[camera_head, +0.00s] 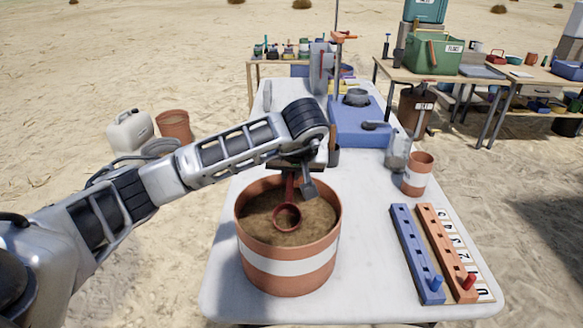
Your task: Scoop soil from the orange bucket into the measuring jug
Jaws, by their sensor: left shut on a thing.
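The orange bucket (290,268) with a white band stands on the white table, with brown soil (312,221) inside. My left gripper (299,178) reaches over the bucket's far rim, pointing down, and is shut on a red scoop (287,216). The scoop's round bowl is over or touching the soil; I cannot tell which, nor whether it holds soil. A clear grey vessel (397,152), which looks like the measuring jug, stands behind and right of the bucket. Its contents are not clear. My right gripper is out of view.
An orange cup (417,176) with a white band stands close to the clear vessel. A blue and an orange peg rack (432,250) lie at the right. A blue device (356,120) stands farther back. The white table (365,280) is bare between bucket and racks.

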